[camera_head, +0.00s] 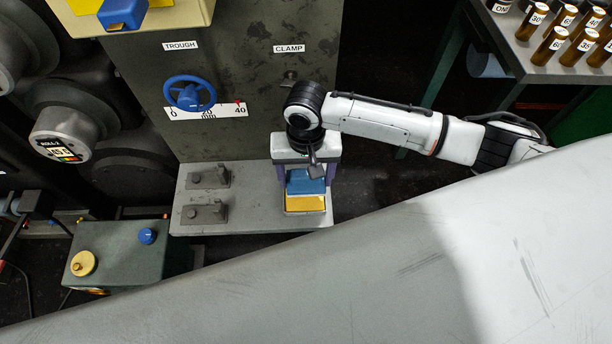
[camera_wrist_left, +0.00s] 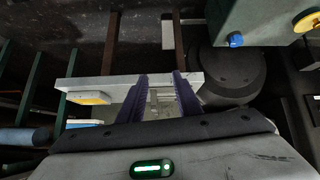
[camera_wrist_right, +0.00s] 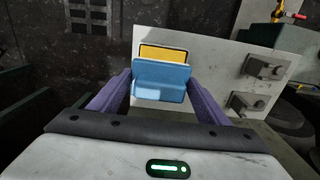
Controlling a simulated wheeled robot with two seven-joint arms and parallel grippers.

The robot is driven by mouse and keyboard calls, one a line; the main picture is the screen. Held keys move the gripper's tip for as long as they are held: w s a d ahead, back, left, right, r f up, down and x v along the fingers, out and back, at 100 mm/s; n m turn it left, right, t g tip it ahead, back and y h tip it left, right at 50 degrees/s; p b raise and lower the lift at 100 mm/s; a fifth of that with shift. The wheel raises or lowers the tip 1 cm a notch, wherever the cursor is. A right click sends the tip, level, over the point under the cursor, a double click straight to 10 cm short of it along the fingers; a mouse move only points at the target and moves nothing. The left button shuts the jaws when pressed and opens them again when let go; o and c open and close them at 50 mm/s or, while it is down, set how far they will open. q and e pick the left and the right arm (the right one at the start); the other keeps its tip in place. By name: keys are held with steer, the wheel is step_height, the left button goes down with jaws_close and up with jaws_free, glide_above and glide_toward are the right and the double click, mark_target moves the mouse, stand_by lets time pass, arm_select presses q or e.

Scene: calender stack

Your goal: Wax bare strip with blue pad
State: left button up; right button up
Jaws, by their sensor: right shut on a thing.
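My right gripper (camera_head: 305,178) is over the right end of a grey shelf and is shut on the blue pad (camera_head: 305,183). In the right wrist view the blue pad (camera_wrist_right: 161,82) sits between the purple fingers, with a yellow block (camera_wrist_right: 163,53) just beyond it. The yellow block (camera_head: 305,203) also shows directly below the pad in the head view. My left gripper (camera_wrist_left: 160,76) has its purple fingers apart, with a grey part and pale shelf showing between them; it is out of the head view. I cannot make out a bare strip.
The grey shelf (camera_head: 250,222) holds two dark clamps at its left. A blue handwheel (camera_head: 190,93) is on the panel above. A green box (camera_head: 120,250) with knobs stands at the lower left. A large pale scratched surface (camera_head: 430,260) covers the lower right foreground.

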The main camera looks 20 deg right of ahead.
mark_target(306, 189)
steer(key=shift+f+b, duration=0.8)
steer(key=shift+b, duration=0.05)
step_height(306, 189, down, 3)
steer(key=b, duration=0.4)
steer(key=shift+f, duration=0.15)
arm_select(q)
steer(key=f, duration=0.1)
steer(key=w+d+f, duration=0.1)
steer(key=f, duration=0.1)
steer(key=shift+w+d+f+b, duration=0.15)
steer(key=shift+w+f+b, duration=0.15)
steer(key=shift+b, duration=0.1)
steer(key=shift+s+f, duration=0.1)
steer(key=shift+s, duration=0.2)
arm_select(e)
steer(key=shift+f, duration=0.2)
arm_select(q)
steer(key=shift+w, duration=0.3)
arm_select(e)
steer(key=shift+f, duration=0.25)
steer(key=shift+f, duration=0.15)
arm_select(q)
steer(key=shift+s+f, duration=0.2)
steer(key=shift+s, duration=0.1)
